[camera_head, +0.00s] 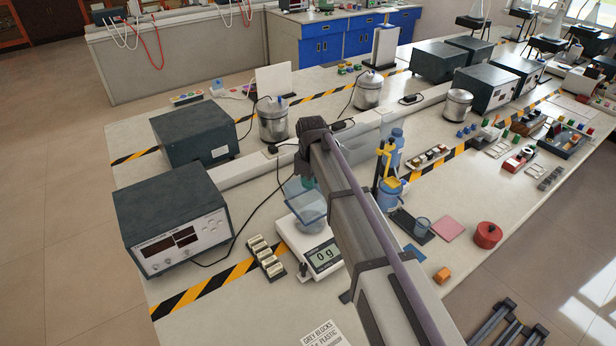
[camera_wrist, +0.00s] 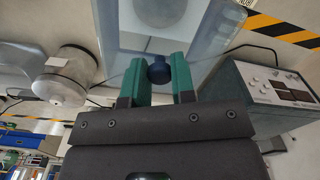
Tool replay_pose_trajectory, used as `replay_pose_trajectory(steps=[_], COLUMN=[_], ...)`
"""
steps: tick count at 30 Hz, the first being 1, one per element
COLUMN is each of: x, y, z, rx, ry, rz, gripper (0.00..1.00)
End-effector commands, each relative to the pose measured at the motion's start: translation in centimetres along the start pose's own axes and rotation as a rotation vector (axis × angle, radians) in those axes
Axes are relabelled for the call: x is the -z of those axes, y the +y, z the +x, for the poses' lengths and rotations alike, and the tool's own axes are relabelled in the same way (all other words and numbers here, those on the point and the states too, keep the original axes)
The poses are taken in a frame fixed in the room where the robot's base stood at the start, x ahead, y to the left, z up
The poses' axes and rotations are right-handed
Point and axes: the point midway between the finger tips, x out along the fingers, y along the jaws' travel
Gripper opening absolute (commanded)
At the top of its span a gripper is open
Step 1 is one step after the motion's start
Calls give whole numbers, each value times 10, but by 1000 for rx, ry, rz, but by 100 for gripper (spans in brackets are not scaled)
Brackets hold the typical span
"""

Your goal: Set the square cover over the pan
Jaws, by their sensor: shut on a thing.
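The square cover (camera_head: 309,212) is a clear bluish box with open-looking glass walls. In the head view it appears slightly tilted at the back of the white balance (camera_head: 296,243), whose display reads 0 g. In the wrist view the cover (camera_wrist: 205,38) lies beyond my fingers, with a dark blue knob (camera_wrist: 158,72) on it. My gripper (camera_wrist: 159,80) has its two teal fingers on either side of this knob, shut on it. In the head view my arm hides most of the gripper. The pan is not clearly visible, and I cannot tell whether the cover touches the balance.
A dark power supply (camera_head: 172,218) stands left of the balance, with a block of pale terminals (camera_head: 265,257) between. A blue bottle (camera_head: 391,192) stands to the right. A metal canister (camera_head: 273,122) is behind. An orange cube (camera_head: 442,275) lies at the front right.

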Motion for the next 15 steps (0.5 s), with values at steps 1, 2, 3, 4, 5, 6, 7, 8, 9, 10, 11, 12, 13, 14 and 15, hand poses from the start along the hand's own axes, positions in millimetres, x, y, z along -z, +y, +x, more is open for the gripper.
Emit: replay_pose_trajectory(steps=[1, 2, 3, 4, 5, 6, 7, 8, 9, 10, 11, 12, 13, 14, 15], x=[0, 0, 0, 0, 0, 0, 0, 0, 0, 0, 0, 0, 0, 0, 0], y=[0, 0, 0, 0, 0, 0, 0, 0, 0, 0, 0, 0, 0, 0, 0], z=[5, 7, 11, 14, 17, 22, 26, 30, 36, 40, 44, 49, 53, 57, 62], rx=[0, 0, 0, 0, 0, 0, 0, 0, 0, 0, 0, 0, 0, 0, 0], ry=[0, 0, 0, 0, 0, 0, 0, 0, 0, 0, 0, 0, 0, 0, 0], rz=[0, 0, -1, -1, -1, -1, -1, -1, -1, -1, -1, -1, -1, -1, -1], gripper=[0, 0, 0, 0, 0, 0, 0, 0, 0, 0, 0, 0, 0, 0, 0])
